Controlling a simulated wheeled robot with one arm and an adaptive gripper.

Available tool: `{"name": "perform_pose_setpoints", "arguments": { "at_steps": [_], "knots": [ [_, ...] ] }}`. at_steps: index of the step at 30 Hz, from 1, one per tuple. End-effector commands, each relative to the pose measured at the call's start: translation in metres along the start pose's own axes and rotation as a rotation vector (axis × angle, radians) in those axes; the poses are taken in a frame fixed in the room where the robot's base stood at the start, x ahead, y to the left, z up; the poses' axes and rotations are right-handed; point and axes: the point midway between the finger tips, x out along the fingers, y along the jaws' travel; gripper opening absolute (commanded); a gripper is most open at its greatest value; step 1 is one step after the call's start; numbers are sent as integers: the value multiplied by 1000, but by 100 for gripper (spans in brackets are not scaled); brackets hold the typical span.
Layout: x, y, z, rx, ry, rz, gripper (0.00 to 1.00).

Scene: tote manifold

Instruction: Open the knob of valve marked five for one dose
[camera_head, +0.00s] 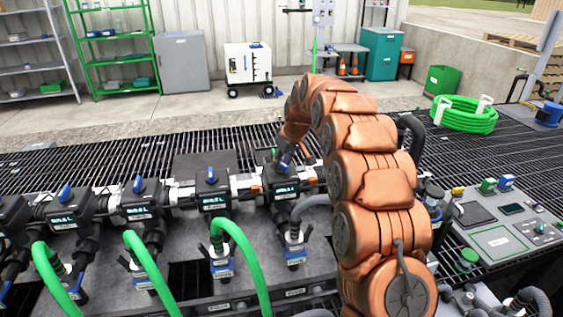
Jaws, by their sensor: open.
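A row of several black valves runs across the grey bench, each with a blue knob on top and a small lit display. The valve at the right end of the visible row (284,189) is under my gripper (284,158). Its blue knob (282,168) is partly covered by my gripper, which is open and pointing down at it. I cannot tell whether the fingers touch the knob. The valve to its left (213,199) shows its blue knob (211,175) uncovered. The number markings are too small to read, so I cannot tell which valve is marked five.
Green hoses (240,243) arch up in front of the valves to the left. A control panel (505,225) with buttons is at the right. A coiled green hose (463,114) lies behind on the grating. My copper arm hides the right part of the bench.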

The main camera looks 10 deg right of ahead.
Motion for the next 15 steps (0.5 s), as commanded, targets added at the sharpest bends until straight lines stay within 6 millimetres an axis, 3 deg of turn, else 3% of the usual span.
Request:
{"name": "perform_pose_setpoints", "arguments": {
  "at_steps": [8, 15],
  "knots": [
    [-28, 1, -1, 0, 5, 3, 41],
    [-72, 0, -2, 0, 5, 3, 41]
  ]
}}
